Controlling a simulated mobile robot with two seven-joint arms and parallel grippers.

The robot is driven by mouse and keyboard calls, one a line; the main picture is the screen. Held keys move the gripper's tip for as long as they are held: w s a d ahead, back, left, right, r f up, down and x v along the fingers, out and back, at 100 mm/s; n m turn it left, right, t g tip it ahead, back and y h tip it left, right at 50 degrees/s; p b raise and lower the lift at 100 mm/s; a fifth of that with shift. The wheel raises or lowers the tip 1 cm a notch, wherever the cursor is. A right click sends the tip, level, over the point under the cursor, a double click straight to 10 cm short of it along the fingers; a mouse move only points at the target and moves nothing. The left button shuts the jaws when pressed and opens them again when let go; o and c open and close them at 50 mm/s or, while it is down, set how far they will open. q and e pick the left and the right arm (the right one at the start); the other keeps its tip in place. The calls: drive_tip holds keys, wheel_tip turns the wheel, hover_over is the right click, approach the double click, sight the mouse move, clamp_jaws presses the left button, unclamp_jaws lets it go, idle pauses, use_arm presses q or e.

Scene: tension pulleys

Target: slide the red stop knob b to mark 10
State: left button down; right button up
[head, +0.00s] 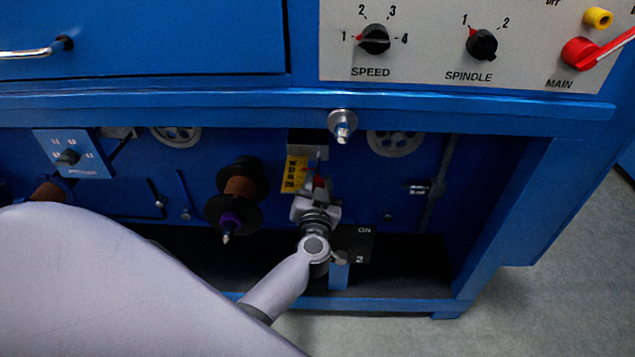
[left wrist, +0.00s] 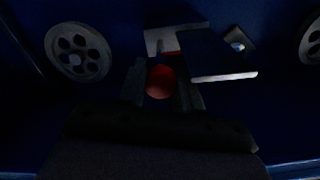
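The red stop knob (left wrist: 160,82) is a round red ball in the left wrist view. In the head view only a little of its red (head: 319,182) shows past my gripper. My left gripper (head: 318,190) reaches under the blue ledge to it. In the left wrist view the two fingers (left wrist: 160,88) lie on either side of the ball and appear to touch it. A yellow scale plate (head: 294,174) with dark marks is just left of the gripper in the head view; its numbers are too small to read. My right gripper is not in view.
A blue ledge (head: 230,107) with a metal bolt (head: 342,125) overhangs the recess. A spool (head: 240,188) stands left of the gripper. Spoked pulleys (head: 395,143) are behind. A black ON plate (head: 354,243) is below right. In the wrist view a pale-edged plate (left wrist: 224,76) is close right.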

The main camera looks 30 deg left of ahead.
sight(319, 173)
use_arm(q)
drive_tip(key=shift+w+a+r+p, duration=0.3)
drive_tip(key=shift+w+p, duration=0.1)
drive_tip(key=shift+w, duration=0.15)
drive_tip(key=shift+w+a+f+p, duration=0.1)
drive_tip(key=shift+w+a+p, duration=0.2)
drive_tip(key=shift+w, duration=0.25)
drive_tip(key=shift+w+a, duration=0.1)
drive_tip(key=shift+w, duration=0.05)
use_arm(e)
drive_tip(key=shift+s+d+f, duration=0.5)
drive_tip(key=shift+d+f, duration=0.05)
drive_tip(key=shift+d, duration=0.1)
use_arm(q)
drive_tip(key=c, duration=0.8)
unclamp_jaws()
drive_tip(key=shift+w, duration=0.1)
drive_tip(key=shift+o, duration=0.2)
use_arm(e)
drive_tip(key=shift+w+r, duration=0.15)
use_arm(q)
drive_tip(key=shift+f, duration=0.1)
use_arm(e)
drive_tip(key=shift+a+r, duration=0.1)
